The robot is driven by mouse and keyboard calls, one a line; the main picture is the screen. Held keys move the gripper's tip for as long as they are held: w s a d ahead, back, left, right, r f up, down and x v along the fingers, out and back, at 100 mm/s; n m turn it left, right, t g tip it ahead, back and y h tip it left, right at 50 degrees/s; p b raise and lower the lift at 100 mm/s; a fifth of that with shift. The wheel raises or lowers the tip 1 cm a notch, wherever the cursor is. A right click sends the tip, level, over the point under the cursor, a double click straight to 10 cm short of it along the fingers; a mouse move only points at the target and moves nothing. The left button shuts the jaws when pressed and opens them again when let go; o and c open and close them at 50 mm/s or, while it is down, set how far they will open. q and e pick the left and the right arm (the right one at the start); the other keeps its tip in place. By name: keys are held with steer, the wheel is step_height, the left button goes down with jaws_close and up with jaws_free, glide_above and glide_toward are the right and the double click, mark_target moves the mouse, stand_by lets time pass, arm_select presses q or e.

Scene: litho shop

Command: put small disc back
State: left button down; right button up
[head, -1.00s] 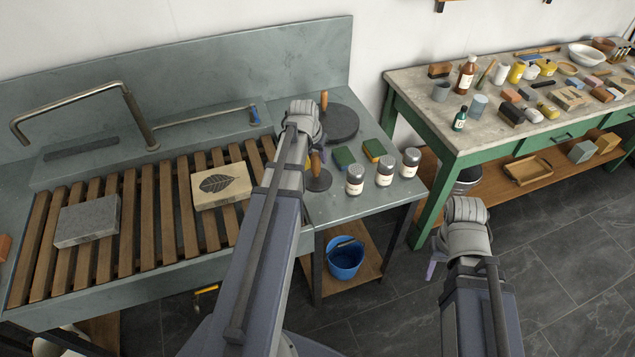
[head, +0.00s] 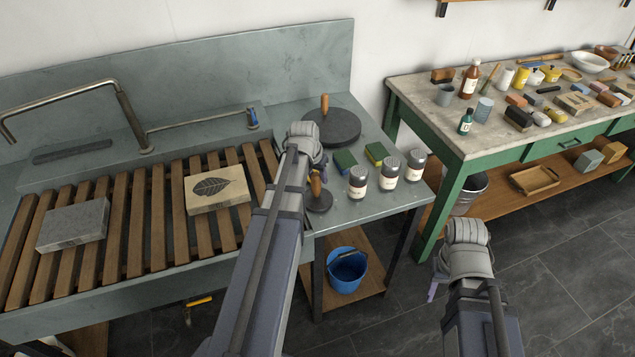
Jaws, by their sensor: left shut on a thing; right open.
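The small dark disc (head: 320,201) with an upright wooden handle (head: 315,182) is at the front left of the grey side counter, right of the slatted sink. My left gripper (head: 314,172) is shut on its handle, mostly hidden behind my own wrist. I cannot tell whether the disc touches the counter. A larger dark disc (head: 338,128) with a wooden handle lies at the back of the same counter. My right gripper (head: 433,287) is open and empty, low over the floor in front of the green bench, its fingers partly hidden by the wrist.
A printed leaf stone (head: 215,190) and a grey stone (head: 73,225) lie on the slats. A blue bucket (head: 347,270) sits on the shelf below.

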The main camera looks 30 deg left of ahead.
arm_select(q)
steer(key=shift+f, duration=0.1)
steer(key=shift+f, duration=0.15)
steer(key=c, duration=0.5)
jaws_free()
steer(key=shift+r, duration=0.2)
steer(key=p+v, duration=1.1)
steer(key=v, duration=0.1)
steer(key=shift+p, duration=0.3)
